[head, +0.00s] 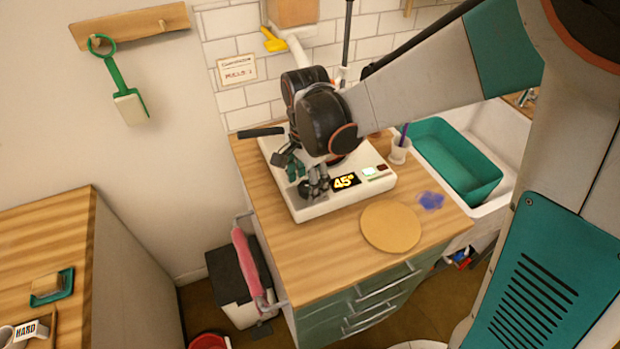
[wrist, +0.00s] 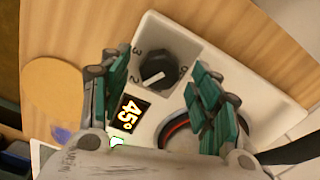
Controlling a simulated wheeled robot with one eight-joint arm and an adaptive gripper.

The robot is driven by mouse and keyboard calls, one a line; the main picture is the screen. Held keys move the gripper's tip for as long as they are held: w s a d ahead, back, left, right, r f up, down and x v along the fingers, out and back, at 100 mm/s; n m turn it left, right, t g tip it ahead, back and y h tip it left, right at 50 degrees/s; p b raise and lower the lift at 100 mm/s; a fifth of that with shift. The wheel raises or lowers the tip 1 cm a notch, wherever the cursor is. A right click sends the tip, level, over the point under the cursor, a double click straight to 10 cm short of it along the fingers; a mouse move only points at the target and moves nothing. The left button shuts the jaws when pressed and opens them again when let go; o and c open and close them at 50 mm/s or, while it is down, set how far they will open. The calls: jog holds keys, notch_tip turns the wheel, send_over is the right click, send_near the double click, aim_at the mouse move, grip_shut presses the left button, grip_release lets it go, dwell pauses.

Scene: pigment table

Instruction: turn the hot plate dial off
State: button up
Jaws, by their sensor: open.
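The white hot plate (head: 368,192) stands on the wooden worktop, its yellow display reading 45°. In the wrist view the hot plate (wrist: 250,85) shows a dark round dial (wrist: 157,70) with a white pointer line slanting across it and numbers around it. I cannot tell for sure which number the line marks. A red-edged heating ring (wrist: 173,126) shows partly behind the right finger. My gripper (head: 300,179) is open over the plate's front left corner. Its green-padded fingers lie either side of the dial in the wrist view, apparently apart from it. The fingers hide the dial in the head view.
A round tan board (head: 391,227) lies in front of the hot plate. A small white cup (head: 399,151) stands to its right, near a blue-purple smear (head: 431,201) and a sink with a green basin (head: 455,165). A dark handle (head: 261,132) sticks out behind my gripper.

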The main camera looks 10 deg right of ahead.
jog(key=shift+f, duration=0.25)
jog(key=c, duration=1.1)
